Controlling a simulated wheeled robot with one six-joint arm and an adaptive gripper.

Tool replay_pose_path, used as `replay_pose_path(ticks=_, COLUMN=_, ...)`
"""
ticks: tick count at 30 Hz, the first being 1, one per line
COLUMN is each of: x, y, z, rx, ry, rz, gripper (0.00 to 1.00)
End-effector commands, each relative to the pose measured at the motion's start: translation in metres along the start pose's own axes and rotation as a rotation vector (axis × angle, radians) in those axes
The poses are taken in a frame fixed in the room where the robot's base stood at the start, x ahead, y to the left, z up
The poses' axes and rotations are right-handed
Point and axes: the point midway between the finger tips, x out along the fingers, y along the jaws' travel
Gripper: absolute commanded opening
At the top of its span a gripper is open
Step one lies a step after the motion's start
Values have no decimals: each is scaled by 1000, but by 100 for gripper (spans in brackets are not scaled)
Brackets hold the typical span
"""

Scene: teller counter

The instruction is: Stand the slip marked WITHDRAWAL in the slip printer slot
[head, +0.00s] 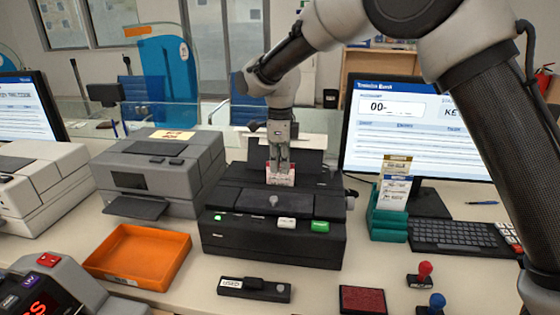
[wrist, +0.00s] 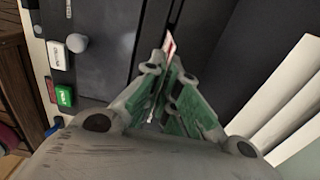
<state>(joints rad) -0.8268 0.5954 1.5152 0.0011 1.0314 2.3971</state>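The black slip printer (head: 275,240) stands in the middle of the counter, and part of it shows in the wrist view (wrist: 105,40). My gripper (head: 281,170) points down over the back of its top. It is shut on a white slip with red print (head: 280,180), whose edge shows between the fingertips (wrist: 158,85) in the wrist view (wrist: 169,46). The slip's wording is unreadable. Its lower edge is at the printer's slot region; I cannot tell whether it is inside. Other slips (head: 396,185), with gold and blue headers, stand in a green rack (head: 388,228).
An orange tray (head: 140,255) and a grey printer (head: 160,170) stand left. A monitor (head: 385,130) and keyboard (head: 460,235) are right. In front lie a black stapler-like item (head: 255,290), a red ink pad (head: 362,299) and stamps (head: 424,272).

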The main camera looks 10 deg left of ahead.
Motion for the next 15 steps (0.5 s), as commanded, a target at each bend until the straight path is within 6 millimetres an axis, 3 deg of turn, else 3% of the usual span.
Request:
replay_pose_path(ticks=11, x=2, y=0, z=0, rx=0, ry=0, rz=0, gripper=0)
replay_pose_path(ticks=15, x=2, y=0, z=0, rx=0, ry=0, rz=0, gripper=25)
